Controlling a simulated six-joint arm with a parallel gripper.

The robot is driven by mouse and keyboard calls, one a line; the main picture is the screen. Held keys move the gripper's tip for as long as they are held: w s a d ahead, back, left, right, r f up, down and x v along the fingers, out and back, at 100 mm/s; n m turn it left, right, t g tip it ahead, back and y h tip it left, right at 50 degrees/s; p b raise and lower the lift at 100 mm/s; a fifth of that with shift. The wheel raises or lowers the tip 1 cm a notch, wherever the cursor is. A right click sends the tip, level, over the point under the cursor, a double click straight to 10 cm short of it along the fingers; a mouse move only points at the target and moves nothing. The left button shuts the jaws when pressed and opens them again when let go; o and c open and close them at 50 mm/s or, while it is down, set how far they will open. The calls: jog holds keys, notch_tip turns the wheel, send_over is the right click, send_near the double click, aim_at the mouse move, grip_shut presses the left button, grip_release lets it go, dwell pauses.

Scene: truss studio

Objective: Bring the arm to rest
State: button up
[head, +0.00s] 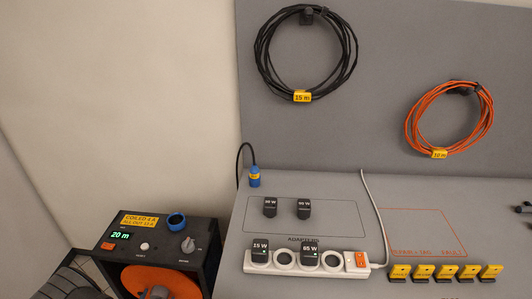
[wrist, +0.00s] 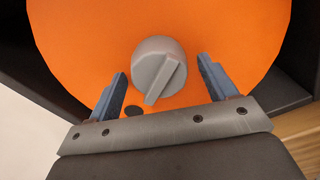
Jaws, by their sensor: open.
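My gripper (wrist: 162,66) shows in the wrist view with its two blue-grey fingers spread apart. A grey round knob (wrist: 151,56) with a raised bar stands on an orange disc (wrist: 75,40), in line with the gap between the fingers. No finger visibly touches it, but the distance in depth is hard to judge. In the head view an orange drum (head: 184,281) shows in the front of a black reel box (head: 208,236) at the lower left. I cannot make out my gripper in the head view.
The box has a lit display (head: 121,235), a grey dial (head: 188,245) and a blue socket (head: 177,221). Right of it, a bench holds a white power strip (head: 275,268) with adapters and several yellow tags (head: 445,272). Black (head: 263,62) and orange (head: 413,119) cable coils hang behind.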

jog(key=shift+n, duration=2.1)
jog(key=shift+o, duration=0.3)
